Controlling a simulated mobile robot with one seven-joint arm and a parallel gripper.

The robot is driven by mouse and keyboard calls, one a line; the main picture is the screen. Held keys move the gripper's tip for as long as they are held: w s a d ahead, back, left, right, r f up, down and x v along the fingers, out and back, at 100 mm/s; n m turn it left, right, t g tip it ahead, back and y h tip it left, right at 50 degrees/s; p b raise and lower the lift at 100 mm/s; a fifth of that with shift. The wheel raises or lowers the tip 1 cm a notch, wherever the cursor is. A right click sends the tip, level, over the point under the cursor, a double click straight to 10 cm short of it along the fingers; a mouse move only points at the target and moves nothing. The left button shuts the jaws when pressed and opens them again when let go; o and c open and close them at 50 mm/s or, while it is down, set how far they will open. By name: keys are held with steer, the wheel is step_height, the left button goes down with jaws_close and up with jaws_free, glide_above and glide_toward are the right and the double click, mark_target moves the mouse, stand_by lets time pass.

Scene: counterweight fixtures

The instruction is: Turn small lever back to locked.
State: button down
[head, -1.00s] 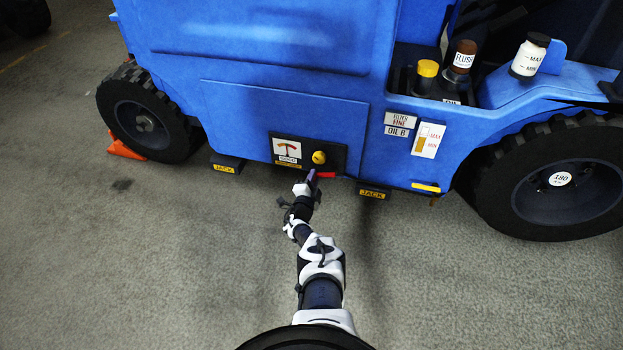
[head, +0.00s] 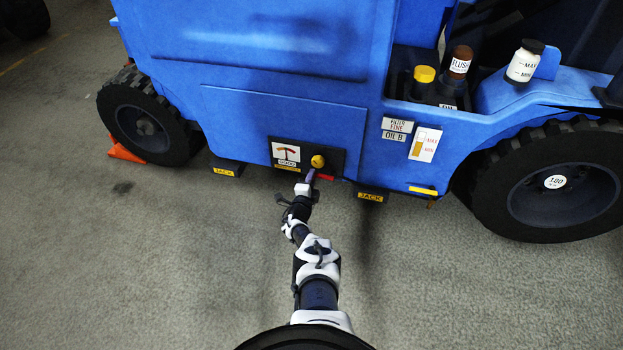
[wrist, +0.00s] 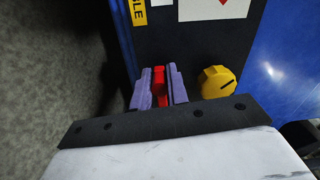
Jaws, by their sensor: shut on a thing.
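The small red lever (head: 326,178) sits low on a black panel on the side of the blue vehicle, below a yellow knob (head: 318,161). In the wrist view the red lever (wrist: 159,88) lies between the two purple fingers of my gripper (wrist: 158,74), which is shut on it. My gripper (head: 311,174) reaches the panel's lower edge in the head view. The fingers hide part of the lever. No locked marking can be read.
The yellow knob (wrist: 217,84) with a dark line stands close beside the fingers. Black JACK blocks (head: 372,195) stick out low on the vehicle. Open grey floor (head: 180,270) lies in front.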

steer(key=c, duration=1.4)
jaws_free()
steer(key=shift+o, duration=0.2)
steer(key=p+v, duration=1)
steer(key=v, duration=0.4)
steer(key=shift+r, duration=0.1)
